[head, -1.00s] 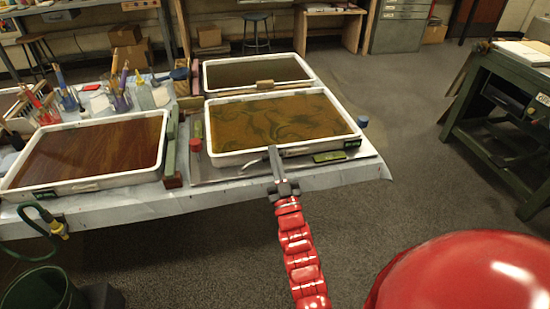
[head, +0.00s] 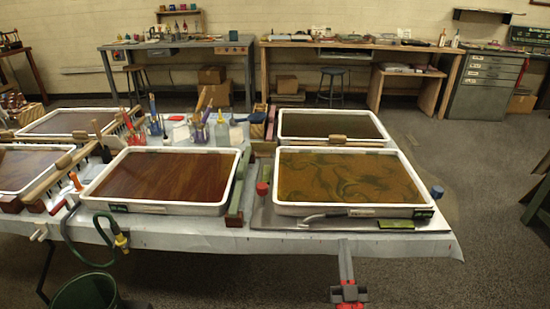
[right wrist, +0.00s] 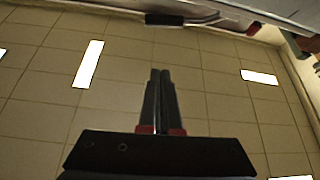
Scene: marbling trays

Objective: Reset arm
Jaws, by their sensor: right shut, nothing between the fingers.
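My right gripper (head: 345,245) is at the bottom of the head view, in front of the table's near edge. Its fingers point up in the picture, together and empty. In the right wrist view the dark fingers (right wrist: 160,75) lie side by side against a tiled ceiling. The marbling tray (head: 350,209) with green swirls on yellow-brown liquid stands behind the gripper, apart from it in the picture. A tray of reddish-brown liquid (head: 150,206) stands to its left. My left gripper is not in view.
The covered table (head: 400,243) has a near edge hanging just beyond my gripper. A green bucket (head: 86,293) stands on the floor at the lower left, below a hose (head: 75,245). Bare floor (head: 500,265) lies at the right.

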